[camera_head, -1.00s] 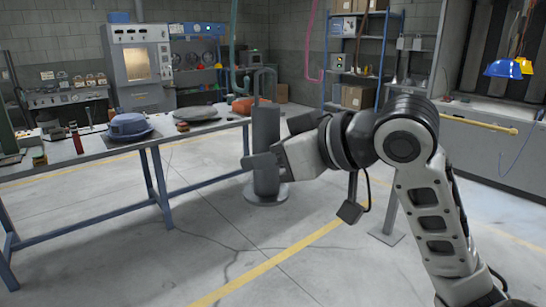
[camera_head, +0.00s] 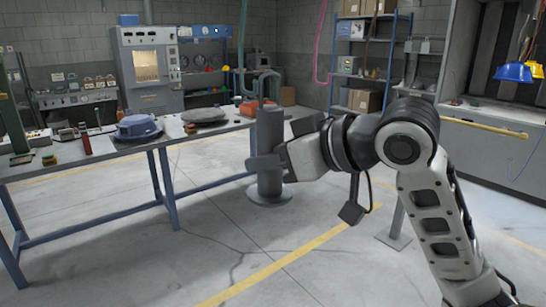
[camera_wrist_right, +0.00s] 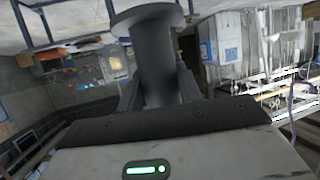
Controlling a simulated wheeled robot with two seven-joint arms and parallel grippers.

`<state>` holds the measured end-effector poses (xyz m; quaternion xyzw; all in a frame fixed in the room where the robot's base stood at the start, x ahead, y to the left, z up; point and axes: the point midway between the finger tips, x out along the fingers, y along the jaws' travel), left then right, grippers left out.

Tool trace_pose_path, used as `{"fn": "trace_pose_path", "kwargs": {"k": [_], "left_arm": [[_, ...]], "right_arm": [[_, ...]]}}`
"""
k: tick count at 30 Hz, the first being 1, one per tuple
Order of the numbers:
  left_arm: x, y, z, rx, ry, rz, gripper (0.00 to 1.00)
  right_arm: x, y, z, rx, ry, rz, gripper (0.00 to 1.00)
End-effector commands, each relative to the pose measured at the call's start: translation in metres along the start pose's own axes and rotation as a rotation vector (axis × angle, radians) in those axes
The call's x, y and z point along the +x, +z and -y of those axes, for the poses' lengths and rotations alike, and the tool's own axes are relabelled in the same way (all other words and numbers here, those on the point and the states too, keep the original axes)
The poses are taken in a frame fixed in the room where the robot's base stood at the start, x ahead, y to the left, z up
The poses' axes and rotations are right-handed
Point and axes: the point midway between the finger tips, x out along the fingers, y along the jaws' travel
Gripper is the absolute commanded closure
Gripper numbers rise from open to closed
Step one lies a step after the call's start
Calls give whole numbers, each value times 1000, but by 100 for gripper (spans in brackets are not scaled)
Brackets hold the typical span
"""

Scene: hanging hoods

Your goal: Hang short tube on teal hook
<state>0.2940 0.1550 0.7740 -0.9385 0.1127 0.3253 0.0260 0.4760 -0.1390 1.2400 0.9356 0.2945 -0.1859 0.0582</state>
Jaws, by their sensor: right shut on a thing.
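The short tube (camera_head: 270,140) is a dark grey upright cylinder with a wide flange at its bottom and a grey bent loop at its top. My right gripper (camera_head: 268,163) is shut around its side and holds it up in front of the bench. In the right wrist view the tube (camera_wrist_right: 160,65) stands between the fingers, with its flange toward the top of the picture. The teal hook (camera_head: 242,45) hangs from above, just left of and above the tube's loop in the head view. The depth gap between them is hard to tell. My left gripper is out of view.
A bench (camera_head: 90,163) with a blue-grey hood (camera_head: 138,127) and a dark flat hood (camera_head: 204,115) stands at left. A pink hook (camera_head: 318,50) hangs to the right. Blue and yellow hoods (camera_head: 514,72) hang at far right near a yellow bar (camera_head: 485,127). The middle floor is clear.

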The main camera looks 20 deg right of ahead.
Motion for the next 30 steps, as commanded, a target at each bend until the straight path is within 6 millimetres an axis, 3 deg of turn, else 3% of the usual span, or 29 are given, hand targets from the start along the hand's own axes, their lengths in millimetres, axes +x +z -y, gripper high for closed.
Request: {"fn": "trace_pose_path", "kwargs": {"k": [15, 30], "left_arm": [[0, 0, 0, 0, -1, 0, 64], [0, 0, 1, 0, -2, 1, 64]], "right_arm": [[17, -9, -5, 0, 0, -3, 97], [22, -11, -6, 0, -1, -5, 97]]}}
